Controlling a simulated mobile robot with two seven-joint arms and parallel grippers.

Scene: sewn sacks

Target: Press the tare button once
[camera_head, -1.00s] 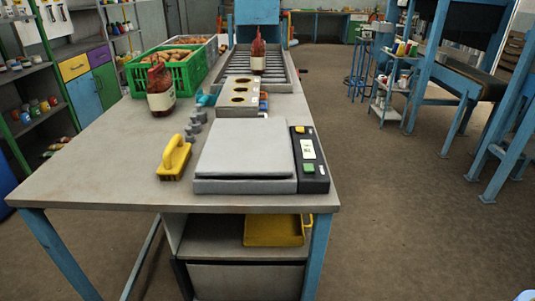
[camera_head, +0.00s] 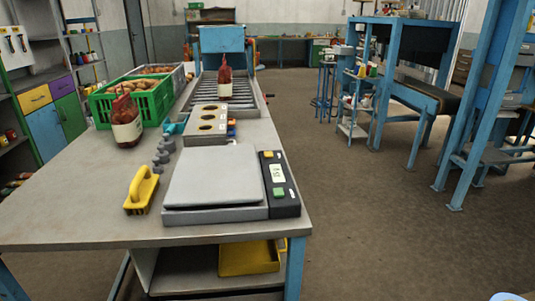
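A grey scale (camera_head: 216,182) sits near the front right of the table, with an empty flat platform. Its black control panel (camera_head: 280,184) is on the scale's right side. The panel carries a yellow button (camera_head: 268,155) at the far end, a pale display (camera_head: 277,173) in the middle, and a green button (camera_head: 279,192) nearer me. A small white mark also shows beside the green button. The button labels are too small to read. Neither of my grippers is in the head view.
Another red sack (camera_head: 224,76) stands on the roller conveyor (camera_head: 240,101). Open floor (camera_head: 400,230) lies to the right.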

